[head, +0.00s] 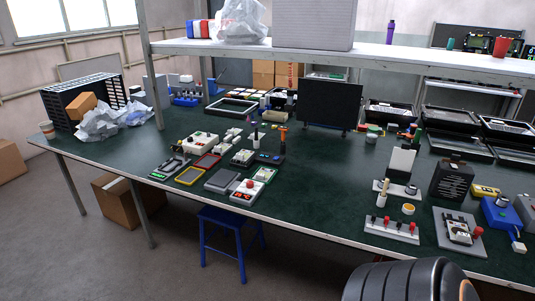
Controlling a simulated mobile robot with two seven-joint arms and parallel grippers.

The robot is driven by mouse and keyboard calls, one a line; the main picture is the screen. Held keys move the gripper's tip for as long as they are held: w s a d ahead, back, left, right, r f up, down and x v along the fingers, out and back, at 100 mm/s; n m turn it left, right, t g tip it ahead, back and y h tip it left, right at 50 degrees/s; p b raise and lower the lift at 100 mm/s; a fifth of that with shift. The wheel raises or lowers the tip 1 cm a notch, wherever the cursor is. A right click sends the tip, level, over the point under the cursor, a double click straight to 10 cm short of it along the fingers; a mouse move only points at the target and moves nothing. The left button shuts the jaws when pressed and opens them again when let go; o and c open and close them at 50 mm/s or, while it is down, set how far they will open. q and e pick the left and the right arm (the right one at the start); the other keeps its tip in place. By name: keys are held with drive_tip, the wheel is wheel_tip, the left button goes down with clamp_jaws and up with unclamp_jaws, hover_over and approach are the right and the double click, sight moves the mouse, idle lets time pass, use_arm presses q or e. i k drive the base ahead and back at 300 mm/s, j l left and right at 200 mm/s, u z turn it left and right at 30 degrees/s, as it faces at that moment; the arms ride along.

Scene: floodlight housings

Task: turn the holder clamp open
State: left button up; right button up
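Neither of my grippers is in view. I cannot tell for sure which thing is the holder clamp. One candidate is a grey fixture (461,228) with a small part seated in it and a red knob (478,232) on its right side, at the right front of the green workbench (320,190). Left of it is a light grey base with several red-topped levers (385,222). Another small fixture (172,168) lies at the bench's left front. The parts are too small to tell whether any clamp is open or shut.
A shelf (345,57) spans above the bench. A dark panel (330,103) stands at the back, and black trays (450,118) lie at the right. The bench middle is mostly clear. A blue stool (228,222) and a cardboard box (125,202) stand below the front edge.

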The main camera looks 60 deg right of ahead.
sight(478, 231)
drive_tip(key=i+l+z, duration=0.1)
drive_tip(key=z, duration=0.35)
drive_tip(key=i+l+z, duration=0.2)
drive_tip(key=z, duration=0.2)
drive_tip(key=i+l+z, duration=0.1)
drive_tip(key=z, duration=0.35)
drive_tip(key=i+j+z, duration=0.1)
drive_tip(key=i+z, duration=0.25)
drive_tip(key=i, duration=0.7)
